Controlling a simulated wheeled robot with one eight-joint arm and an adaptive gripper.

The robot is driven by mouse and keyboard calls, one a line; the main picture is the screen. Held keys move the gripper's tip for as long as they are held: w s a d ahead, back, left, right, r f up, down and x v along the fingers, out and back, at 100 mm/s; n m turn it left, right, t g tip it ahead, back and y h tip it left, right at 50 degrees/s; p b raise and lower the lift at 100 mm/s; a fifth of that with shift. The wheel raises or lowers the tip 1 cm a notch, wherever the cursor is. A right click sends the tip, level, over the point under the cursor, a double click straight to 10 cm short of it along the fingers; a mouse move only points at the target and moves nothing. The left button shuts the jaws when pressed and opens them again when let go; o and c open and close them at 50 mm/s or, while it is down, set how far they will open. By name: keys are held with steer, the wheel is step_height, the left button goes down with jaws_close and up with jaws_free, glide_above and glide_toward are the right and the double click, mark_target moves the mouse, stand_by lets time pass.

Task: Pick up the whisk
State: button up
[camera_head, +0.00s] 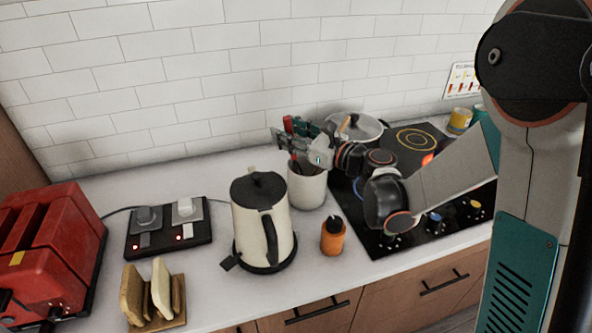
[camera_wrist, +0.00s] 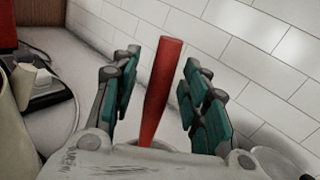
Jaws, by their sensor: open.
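A long red handle (camera_wrist: 163,90) stands nearly upright between the fingers of my gripper (camera_wrist: 160,80) in the wrist view. I cannot tell if it belongs to the whisk, because its lower end is hidden behind my gripper's body. In the head view, red handle parts (camera_head: 289,124) show at the white utensil crock (camera_head: 307,188), with my gripper (camera_head: 296,142) over the crock's mouth. My gripper is open, with gaps on both sides of the handle. No whisk wires are clearly visible.
A cream kettle (camera_head: 249,225) stands left of the crock, and an orange bottle (camera_head: 333,237) in front. A lidded pot (camera_head: 358,127) is behind, on the black cooktop (camera_head: 405,160). A red toaster (camera_head: 47,255) and toast rack (camera_head: 155,300) are further left. The tiled wall is close behind.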

steer(key=shift+c, duration=0.5)
jaws_close()
steer(key=shift+r, duration=0.15)
